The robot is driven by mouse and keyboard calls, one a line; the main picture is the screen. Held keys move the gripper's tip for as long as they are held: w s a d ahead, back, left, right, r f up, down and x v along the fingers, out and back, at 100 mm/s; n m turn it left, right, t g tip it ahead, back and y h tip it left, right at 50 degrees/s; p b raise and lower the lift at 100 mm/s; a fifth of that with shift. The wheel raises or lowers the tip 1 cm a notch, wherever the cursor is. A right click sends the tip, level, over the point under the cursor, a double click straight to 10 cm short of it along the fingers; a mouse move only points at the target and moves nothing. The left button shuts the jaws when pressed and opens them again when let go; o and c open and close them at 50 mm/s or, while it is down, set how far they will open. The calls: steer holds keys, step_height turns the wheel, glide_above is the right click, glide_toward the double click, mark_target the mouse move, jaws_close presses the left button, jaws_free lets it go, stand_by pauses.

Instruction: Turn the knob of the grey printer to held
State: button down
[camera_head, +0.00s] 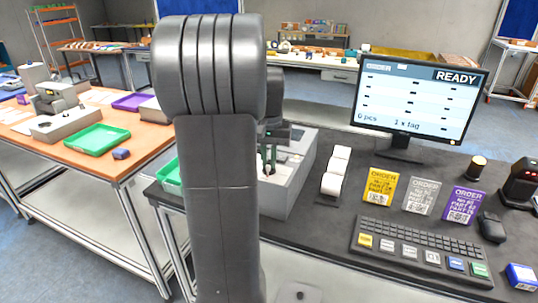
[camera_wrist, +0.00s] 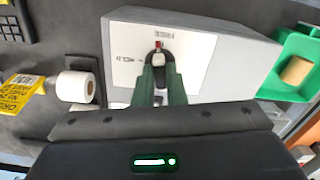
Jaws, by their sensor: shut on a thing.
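The grey printer (camera_head: 294,186) stands on the dark bench in the head view, right of my arm. In the wrist view its pale top panel (camera_wrist: 195,75) faces the camera, with small printed marks that I cannot read surely. The knob (camera_wrist: 158,47), with a red mark, shows between my fingertips. My gripper (camera_wrist: 159,60) is shut on the knob, its two dark green fingers on either side. The fingers hide part of the knob and panel. My gripper also shows over the printer in the head view (camera_head: 268,160), partly hidden by my arm.
White label rolls (camera_head: 336,170) stand close right of the printer. The monitor (camera_head: 415,100) reads READY. Order cards (camera_head: 420,196) and a keyboard (camera_head: 420,246) lie further right. A green bin (camera_wrist: 303,60) with a brown roll adjoins the printer in the wrist view.

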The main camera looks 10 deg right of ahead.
mark_target(269, 162)
steer(key=n+p, duration=0.2)
steer(key=n, duration=0.2)
steer(key=shift+r+n, duration=0.15)
steer(key=shift+n, duration=0.15)
steer(key=n+p, duration=0.1)
steer(key=n, duration=0.2)
steer(key=shift+n+p, duration=0.3)
steer(key=shift+p, duration=0.1)
steer(key=n+p, duration=0.1)
steer(key=n, duration=0.2)
steer(key=shift+n, duration=0.3)
steer(key=shift+n+p, duration=0.45)
steer(key=shift+n, duration=1.25)
steer(key=c, duration=1.5)
jaws_free()
step_height(269, 162, up, 14)
steer(key=shift+f, duration=0.2)
